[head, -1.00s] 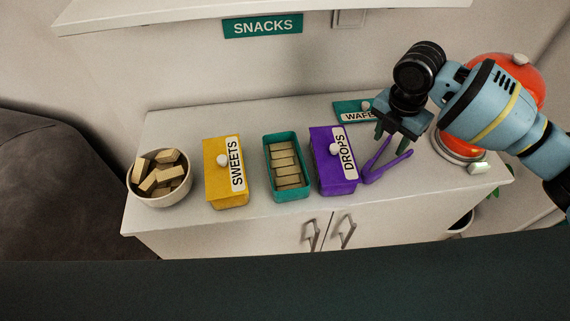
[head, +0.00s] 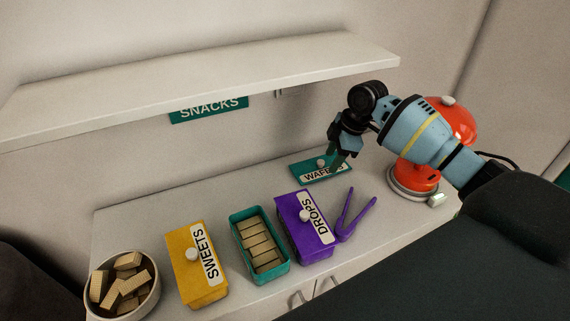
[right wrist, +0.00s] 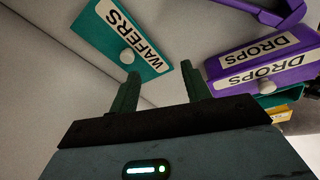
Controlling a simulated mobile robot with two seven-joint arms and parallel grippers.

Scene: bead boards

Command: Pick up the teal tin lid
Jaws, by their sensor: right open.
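The teal tin lid (head: 308,168) lies on the cabinet top toward the wall, with a pale knob and a WAFERS label. My right gripper (head: 337,162) is open and empty, with its fingers pointing down at the lid's right end. In the right wrist view the lid (right wrist: 102,44) shows beyond my fingertips (right wrist: 160,73), mostly to the left, with its knob near the left finger. The knob is not between the fingers. I cannot tell whether a fingertip touches the lid. My left gripper is not in view.
An open teal tin (head: 245,250) of wafers stands between the yellow SWEETS tin (head: 183,262) and the purple DROPS tin (head: 290,212). Purple tongs (head: 346,222) lie beside DROPS. A bowl (head: 145,303) holds blocks. A red appliance (head: 418,178) stands right; a shelf (head: 220,80) hangs above.

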